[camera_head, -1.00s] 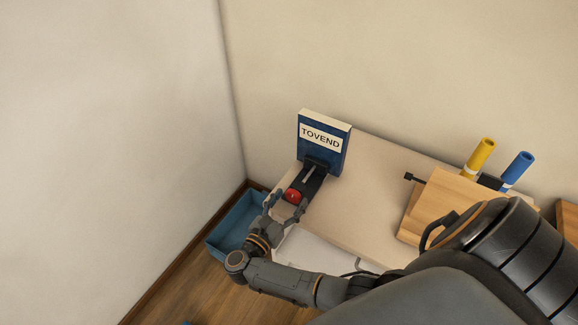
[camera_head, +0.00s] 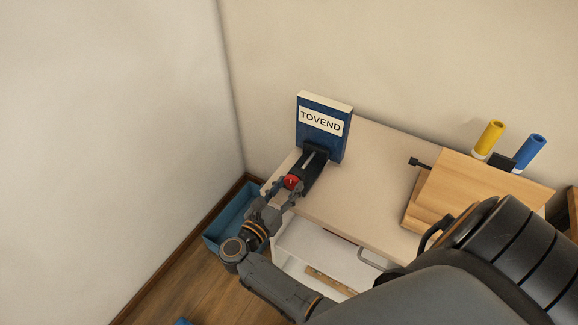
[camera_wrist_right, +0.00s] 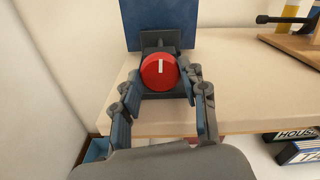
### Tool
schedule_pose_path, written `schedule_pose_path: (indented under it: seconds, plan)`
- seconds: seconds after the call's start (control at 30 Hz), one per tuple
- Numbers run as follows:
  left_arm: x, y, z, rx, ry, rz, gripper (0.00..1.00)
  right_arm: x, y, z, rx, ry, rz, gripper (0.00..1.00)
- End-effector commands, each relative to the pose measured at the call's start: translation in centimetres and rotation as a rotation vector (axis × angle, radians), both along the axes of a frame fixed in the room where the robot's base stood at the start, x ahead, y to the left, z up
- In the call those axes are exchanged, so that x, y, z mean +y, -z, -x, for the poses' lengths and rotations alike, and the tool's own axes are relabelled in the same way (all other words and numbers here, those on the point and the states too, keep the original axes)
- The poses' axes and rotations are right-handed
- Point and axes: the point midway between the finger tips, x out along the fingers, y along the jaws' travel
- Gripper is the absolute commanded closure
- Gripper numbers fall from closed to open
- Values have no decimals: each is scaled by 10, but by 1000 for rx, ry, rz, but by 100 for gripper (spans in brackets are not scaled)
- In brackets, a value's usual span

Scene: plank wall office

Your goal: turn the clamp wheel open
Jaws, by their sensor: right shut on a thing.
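The red clamp wheel (camera_head: 291,181) sits at the front end of a dark clamp body (camera_head: 311,172), which runs from a blue block labelled TOVEND (camera_head: 321,137). In the right wrist view the wheel (camera_wrist_right: 158,73) faces me, with a white mark pointing straight up. My right gripper (camera_head: 287,187) is shut on the wheel. In the wrist view its two fingers (camera_wrist_right: 160,86) stand at the wheel's left and right sides. My left gripper is not in view.
The clamp stands at the left end of a pale table (camera_head: 355,190). A wooden block (camera_head: 470,182) with a black-handled screw stands at right, with yellow and blue cylinders behind. A blue bin (camera_head: 228,215) is on the floor at left. A white drawer (camera_head: 315,245) is below.

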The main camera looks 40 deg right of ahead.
Motion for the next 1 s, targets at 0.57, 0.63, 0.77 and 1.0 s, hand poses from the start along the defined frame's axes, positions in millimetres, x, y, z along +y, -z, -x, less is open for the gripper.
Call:
schedule_pose_path:
  seconds: [0.57,0.63,0.77,1.0]
  plan:
    - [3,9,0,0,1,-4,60,-3,-1,1,129,-3,63,53]
    - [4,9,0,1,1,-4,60,-3,-1,1,129,-2,63,39]
    - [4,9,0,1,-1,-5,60,-4,-1,2,129,0,63,34]
    - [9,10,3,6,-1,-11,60,-4,0,2,128,2,64,34]
